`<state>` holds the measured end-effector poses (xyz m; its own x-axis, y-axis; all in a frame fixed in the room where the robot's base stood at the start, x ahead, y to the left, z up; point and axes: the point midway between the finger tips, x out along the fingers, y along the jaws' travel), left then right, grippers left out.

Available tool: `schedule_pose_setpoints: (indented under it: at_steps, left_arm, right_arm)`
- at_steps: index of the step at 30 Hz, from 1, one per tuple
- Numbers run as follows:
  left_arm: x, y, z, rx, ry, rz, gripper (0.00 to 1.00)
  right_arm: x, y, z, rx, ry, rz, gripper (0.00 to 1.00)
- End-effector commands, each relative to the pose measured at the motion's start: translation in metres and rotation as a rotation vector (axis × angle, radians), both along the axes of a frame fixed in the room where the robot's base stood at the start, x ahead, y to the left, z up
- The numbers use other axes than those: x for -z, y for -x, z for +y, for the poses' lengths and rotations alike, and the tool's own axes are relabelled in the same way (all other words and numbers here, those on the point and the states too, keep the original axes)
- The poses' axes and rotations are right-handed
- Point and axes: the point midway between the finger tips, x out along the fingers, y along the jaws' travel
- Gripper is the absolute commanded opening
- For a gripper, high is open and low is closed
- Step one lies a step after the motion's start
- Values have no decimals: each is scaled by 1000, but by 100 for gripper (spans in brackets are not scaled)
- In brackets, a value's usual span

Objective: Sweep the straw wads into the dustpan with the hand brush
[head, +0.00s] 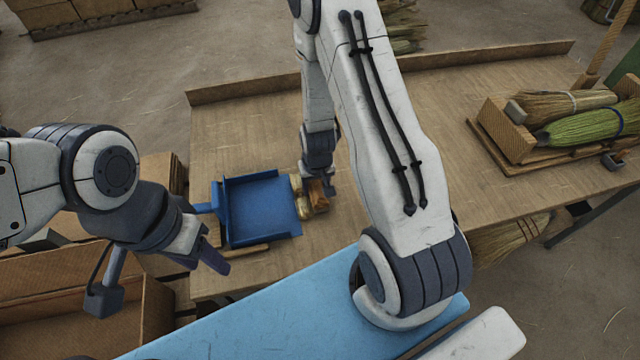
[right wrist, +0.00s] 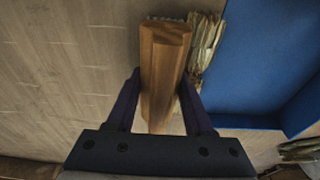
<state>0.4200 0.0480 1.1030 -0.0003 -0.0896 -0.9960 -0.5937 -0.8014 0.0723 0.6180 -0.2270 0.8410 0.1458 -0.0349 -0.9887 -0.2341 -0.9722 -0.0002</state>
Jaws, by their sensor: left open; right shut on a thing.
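The blue dustpan (head: 260,205) lies on the table with its handle to the left and its open edge to the right. Straw wads (head: 302,208) sit at that open edge. In the right wrist view a straw wad (right wrist: 205,45) lies between the brush and the dustpan (right wrist: 260,65). In the head view the brush (head: 319,197) is right beside the wads. My left gripper (head: 214,254) is open and empty, at the dustpan's lower left.
A wooden holder with brooms (head: 585,125) stands on the table's right end. A raised ledge (head: 240,90) runs along the far edge. A cardboard box (head: 75,300) is at lower left. My right arm hides mid-table.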

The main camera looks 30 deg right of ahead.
Motion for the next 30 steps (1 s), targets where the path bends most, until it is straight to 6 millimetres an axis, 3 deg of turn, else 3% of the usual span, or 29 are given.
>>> schedule_pose_setpoints:
  at_steps: [30]
  left_arm:
    - [-10, 0, 0, 0, 0, 0, 50]
  right_arm:
    - [-2, -6, 21, -1, 0, -1, 3]
